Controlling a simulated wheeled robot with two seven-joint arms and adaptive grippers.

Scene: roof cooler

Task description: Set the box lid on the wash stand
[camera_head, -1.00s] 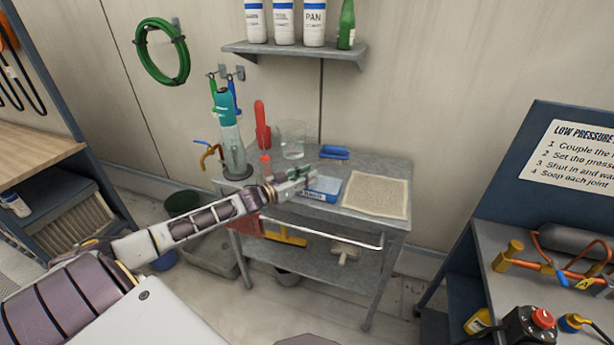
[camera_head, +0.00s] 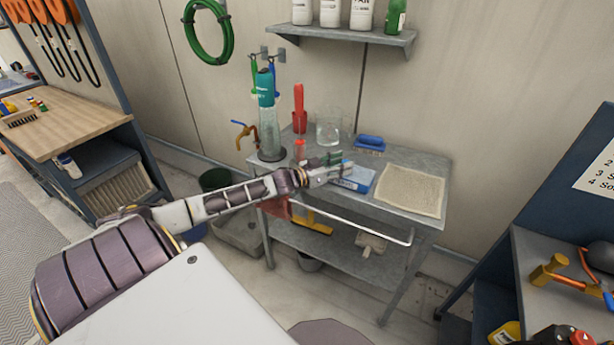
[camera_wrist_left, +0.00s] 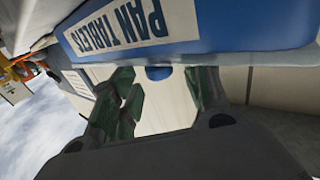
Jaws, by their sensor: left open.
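The wash stand (camera_head: 420,221) is a grey metal table against the wall. A blue and white box (camera_head: 357,180) stands near its front edge. In the left wrist view the blue box (camera_wrist_left: 225,28) is close up, with a white "PAN TABLETS" label upside down. A small blue tab (camera_wrist_left: 158,73) shows under its edge; I cannot tell the lid apart from the box. My left gripper (camera_head: 341,169) is at the box's left side. In the left wrist view its green fingers (camera_wrist_left: 163,92) are apart, one on each side of the tab. My right gripper is out of view.
On the stand are a beige mat (camera_head: 410,191), a blue brush (camera_head: 370,143), a clear beaker (camera_head: 328,131), a red bottle (camera_head: 299,112) and a tall teal-topped bottle (camera_head: 268,122). A rail (camera_head: 350,227) runs along the front. A shelf (camera_head: 345,37) hangs above.

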